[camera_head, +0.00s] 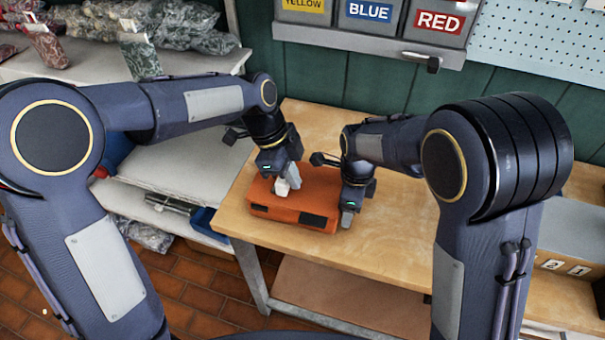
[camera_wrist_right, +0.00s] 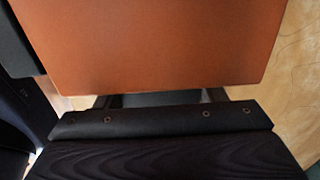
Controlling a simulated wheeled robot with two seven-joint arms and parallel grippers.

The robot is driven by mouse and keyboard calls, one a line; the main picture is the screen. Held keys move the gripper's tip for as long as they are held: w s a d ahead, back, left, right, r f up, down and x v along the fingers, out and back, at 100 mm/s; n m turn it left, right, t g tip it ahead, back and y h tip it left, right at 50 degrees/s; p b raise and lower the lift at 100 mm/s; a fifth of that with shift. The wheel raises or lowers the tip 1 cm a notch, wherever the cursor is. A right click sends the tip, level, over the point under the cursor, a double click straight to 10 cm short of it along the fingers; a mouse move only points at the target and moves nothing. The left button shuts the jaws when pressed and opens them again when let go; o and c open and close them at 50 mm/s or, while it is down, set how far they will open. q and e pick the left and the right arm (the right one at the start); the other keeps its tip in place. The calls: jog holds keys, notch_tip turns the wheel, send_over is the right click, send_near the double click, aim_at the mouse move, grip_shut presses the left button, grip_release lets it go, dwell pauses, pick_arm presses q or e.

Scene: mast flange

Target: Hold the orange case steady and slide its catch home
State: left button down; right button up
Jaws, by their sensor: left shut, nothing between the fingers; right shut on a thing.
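The orange case (camera_head: 290,212) lies flat on the wooden workbench, with dark patches on its front side. My left gripper (camera_head: 285,187) is shut with nothing in it, its pale fingertips pointing down at the top of the case near its back left part. I cannot tell whether they touch it. My right gripper (camera_head: 347,217) is shut on the right end of the case. In the right wrist view the orange case (camera_wrist_right: 150,45) fills the upper part, close against the dark gripper. I cannot make out the catch; the left gripper may hide it.
The workbench (camera_head: 375,255) is clear in front and to the right of the case. Labelled bins (camera_head: 368,15) hang on the wall behind. A shelf with wrapped bags (camera_head: 180,25) stands at the left. A grey box (camera_head: 570,240) with number labels sits at the right.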

pick_arm(q)
jog(key=shift+a, duration=0.1)
jog(key=shift+w+a, duration=0.2)
jog(key=shift+a, duration=0.75)
jog(key=shift+w+a, duration=0.2)
jog(key=shift+a, duration=0.75)
pick_arm(e)
jog(key=shift+d, duration=0.1)
pick_arm(q)
jog(key=shift+s+d, duration=0.1)
jog(key=shift+d, duration=0.45)
jog(key=d, duration=0.3)
jog(key=shift+s+d, duration=0.2)
jog(key=shift+s, duration=0.15)
jog(key=v, duration=1)
